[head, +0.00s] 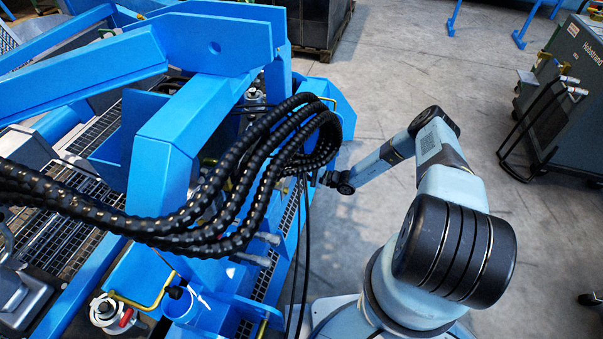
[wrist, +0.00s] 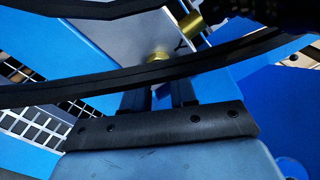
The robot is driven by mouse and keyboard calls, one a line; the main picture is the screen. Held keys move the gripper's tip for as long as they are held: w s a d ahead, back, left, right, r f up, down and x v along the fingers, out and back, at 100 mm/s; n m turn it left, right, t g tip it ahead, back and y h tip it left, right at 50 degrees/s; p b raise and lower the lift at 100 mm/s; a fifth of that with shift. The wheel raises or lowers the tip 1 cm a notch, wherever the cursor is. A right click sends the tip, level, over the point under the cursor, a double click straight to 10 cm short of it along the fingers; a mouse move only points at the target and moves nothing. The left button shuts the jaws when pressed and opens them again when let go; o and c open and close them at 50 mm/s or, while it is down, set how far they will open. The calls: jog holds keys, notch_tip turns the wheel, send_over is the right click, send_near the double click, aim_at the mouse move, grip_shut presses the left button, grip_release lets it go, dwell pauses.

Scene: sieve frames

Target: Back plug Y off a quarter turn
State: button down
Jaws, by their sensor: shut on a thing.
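In the wrist view my gripper (wrist: 158,88) reaches up toward a grey plate marked Y (wrist: 125,42) on the blue frame. A brass plug (wrist: 158,54) shows below the letter, in line with the space between my two black fingers. A black hose crosses in front of the fingers and hides their tips, so the exact contact cannot be seen. My gripper is shut on the plug. In the head view my wrist is at the right side of the blue machine, and the gripper and plug are hidden behind the hoses there.
A second brass fitting (wrist: 190,21) sits at the plate's upper right. Black hoses (wrist: 90,90) cross close in front of my fingers. A bundle of ribbed hoses (head: 225,185) hangs over the blue frame (head: 165,165). Clear floor (head: 410,65) lies behind my arm; a grey cabinet (head: 565,95) stands right.

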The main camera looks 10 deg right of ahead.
jog(key=shift+s+a+f, duration=0.2)
jog(key=shift+s+f, duration=0.05)
jog(key=shift+s, duration=0.15)
jog(key=c, duration=1.3)
grip_release()
jog(key=o, duration=0.4)
jog(key=shift+w+d+r, duration=0.1)
jog(key=shift+w, duration=0.05)
jog(key=shift+d, duration=0.15)
jog(key=v, duration=1.3)
jog(key=shift+d, duration=0.25)
